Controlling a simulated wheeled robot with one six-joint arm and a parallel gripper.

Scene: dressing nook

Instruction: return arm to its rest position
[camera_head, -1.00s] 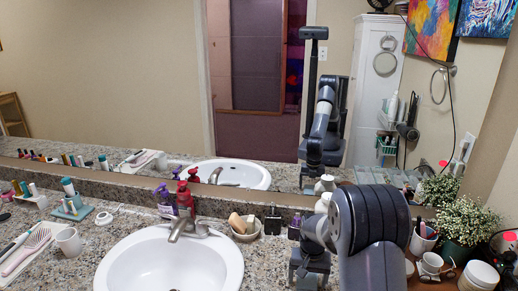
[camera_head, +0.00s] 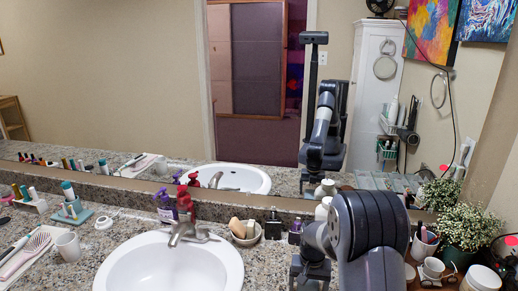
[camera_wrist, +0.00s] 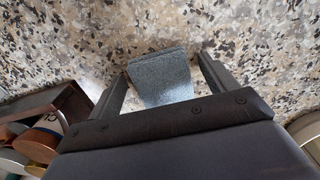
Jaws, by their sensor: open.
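My gripper (camera_wrist: 163,68) shows from behind in the wrist view, its two dark fingers spread apart over the speckled counter. A blue-grey, flat-faced block-like thing (camera_wrist: 160,80) shows between the fingers; I cannot tell what it is or whether either finger touches it. In the head view my dark grey arm is bent over the counter right of the sink, and my gripper (camera_head: 310,272) points down at the counter near the lower edge. Its fingertips are cut off or hidden there.
The white sink (camera_head: 168,268) with its faucet (camera_head: 183,232) lies left of my arm. At right are a potted plant (camera_head: 462,225), a white mug (camera_head: 432,268) and a lidded jar (camera_head: 482,278). A mirror covers the back wall.

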